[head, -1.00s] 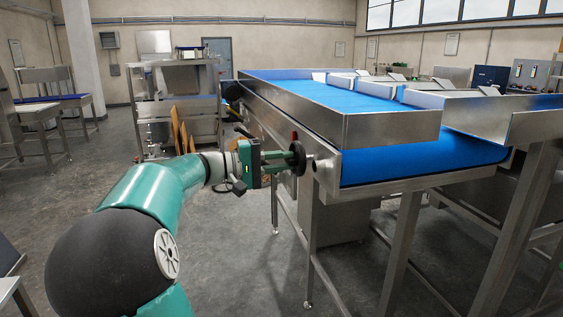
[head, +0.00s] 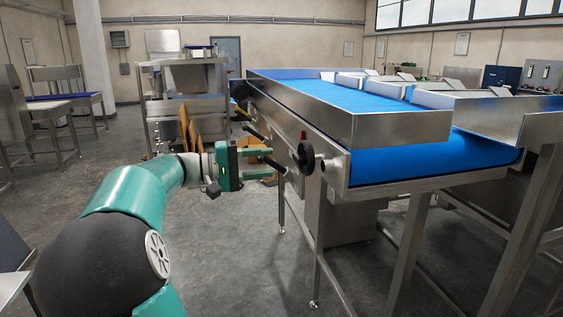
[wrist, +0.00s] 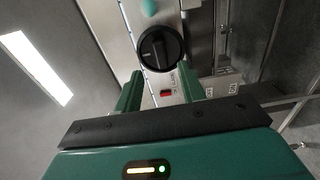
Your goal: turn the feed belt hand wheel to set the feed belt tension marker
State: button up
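The black round hand wheel (head: 306,157) is on the near end of the conveyor's side frame. In the wrist view the wheel (wrist: 160,48) faces me, with a bar across its middle. My gripper (head: 273,163) is left of the wheel, with its two green fingers apart and nothing between them. In the wrist view my gripper (wrist: 160,76) points at the wheel, which lies beyond the fingertips.
The conveyor with its blue belt (head: 420,160) and steel side walls fills the right. Its legs (head: 400,240) stand on the grey floor (head: 235,260). A steel rack (head: 185,100) stands behind. Dark rods (head: 255,132) stick out from the conveyor side beyond my gripper.

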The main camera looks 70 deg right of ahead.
jog(key=v, duration=0.6)
jog(key=shift+w+a, duration=0.15)
jog(key=shift+w, duration=0.2)
jog(key=w+a+f+n+t+y, duration=0.2)
jog(key=w+a+f+n+t, duration=0.1)
jog(key=a+f+t, duration=0.4)
jog(key=w+a+f+n+t+y, duration=0.1)
jog(key=w+a+f+n+t, duration=0.25)
jog(key=a+f+t, duration=0.5)
jog(key=s+a+f+n+t+y, duration=0.1)
jog(key=a+n+t+y, duration=0.1)
jog(key=a, duration=1.3)
jog(key=s+a+f+n+t+y, duration=0.1)
jog(key=a+f+n+t+y, duration=0.1)
jog(key=a, duration=1.4)
jog(key=shift+a+n+t+y, duration=0.2)
jog(key=shift+n+t+y, duration=0.5)
jog(key=shift+y, duration=0.4)
jog(key=shift+d, duration=0.25)
